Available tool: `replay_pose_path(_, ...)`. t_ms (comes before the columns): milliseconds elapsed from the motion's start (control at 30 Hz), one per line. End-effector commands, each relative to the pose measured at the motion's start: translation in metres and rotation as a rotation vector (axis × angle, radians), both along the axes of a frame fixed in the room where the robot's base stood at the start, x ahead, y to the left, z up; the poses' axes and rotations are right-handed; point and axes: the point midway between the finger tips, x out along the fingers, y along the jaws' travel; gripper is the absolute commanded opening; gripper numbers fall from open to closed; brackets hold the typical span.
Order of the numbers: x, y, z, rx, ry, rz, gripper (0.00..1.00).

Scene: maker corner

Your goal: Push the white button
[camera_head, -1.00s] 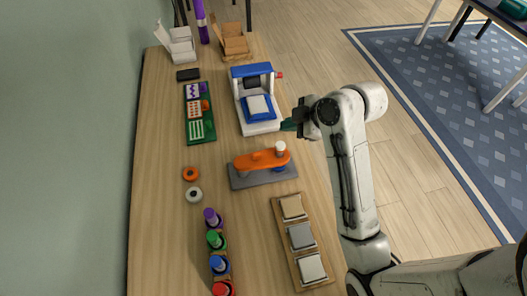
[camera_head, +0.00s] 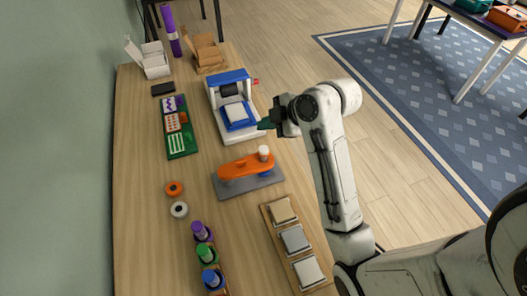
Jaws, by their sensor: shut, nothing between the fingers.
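A wooden board (camera_head: 268,238) at the lower middle of the table carries three square pads in a row. The nearest pad is the white button (camera_head: 308,271), as far as I can tell. The middle one is a grey pad (camera_head: 295,239) and the farthest a tan pad (camera_head: 283,211). My gripper (camera_head: 265,125) is shut and empty, with dark green fingertips pointing left. It is beside the right edge of the blue and white machine, well beyond the pads. I cannot tell whether it touches the machine.
An orange device (camera_head: 245,167) with a white knob stands on a grey base between gripper and pads. The blue and white machine (camera_head: 227,77) is farther back. Several coloured pegs (camera_head: 204,254) stand left of the pads. A green board (camera_head: 182,142) lies left; the wall borders the table.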

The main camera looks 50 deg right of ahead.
Motion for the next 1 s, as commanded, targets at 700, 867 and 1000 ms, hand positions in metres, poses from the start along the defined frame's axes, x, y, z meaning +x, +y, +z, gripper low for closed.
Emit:
replay_pose_path(700,0.0,0.0,-0.066,0.001,0.0,-0.001,0.0)
replay_pose_path(867,0.0,0.0,-0.065,0.0,0.0,0.0,0.0)
replay_pose_path(1000,0.0,0.0,-0.065,0.0,0.0,0.0,0.0)
